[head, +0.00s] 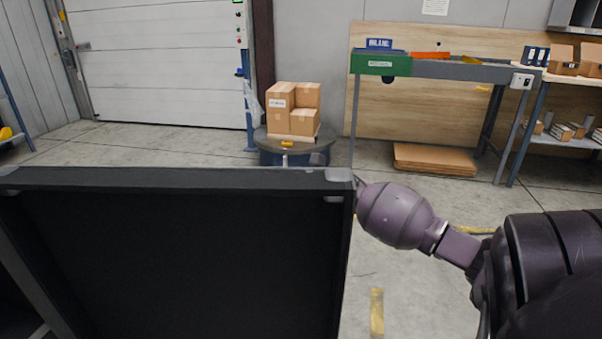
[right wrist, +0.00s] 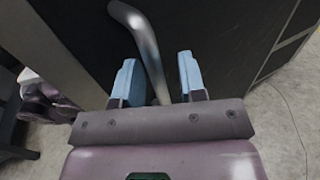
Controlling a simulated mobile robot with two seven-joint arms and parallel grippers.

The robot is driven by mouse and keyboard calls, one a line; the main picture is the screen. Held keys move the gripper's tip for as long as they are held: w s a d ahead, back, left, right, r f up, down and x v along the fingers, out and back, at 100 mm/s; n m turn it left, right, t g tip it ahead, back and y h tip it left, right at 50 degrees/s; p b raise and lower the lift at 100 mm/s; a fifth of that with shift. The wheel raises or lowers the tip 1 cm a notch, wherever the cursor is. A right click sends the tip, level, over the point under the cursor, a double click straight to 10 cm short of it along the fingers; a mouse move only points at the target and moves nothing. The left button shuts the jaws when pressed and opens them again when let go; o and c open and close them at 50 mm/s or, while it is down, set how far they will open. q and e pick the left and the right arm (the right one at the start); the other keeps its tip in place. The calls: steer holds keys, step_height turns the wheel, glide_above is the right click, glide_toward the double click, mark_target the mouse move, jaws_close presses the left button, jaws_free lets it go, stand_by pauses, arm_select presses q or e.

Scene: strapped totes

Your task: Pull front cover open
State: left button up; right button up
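My right gripper (right wrist: 158,80) has blue fingertips, one on each side of the handle. The fingers are apart, with a visible gap beside the bar, so it looks open around the handle. In the head view my right gripper is hidden behind the panel's right edge. My left gripper is not in view.
Cartons (head: 293,108) sit on a round dark stand (head: 272,148) behind the panel. A workbench (head: 430,70) stands at the back right, with flat cardboard (head: 435,159) on the floor beneath. Concrete floor between the panel and the bench is mostly free.

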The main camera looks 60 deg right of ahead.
steer(key=d, duration=1)
steer(key=shift+s+d, duration=0.4)
stand_by(0.4)
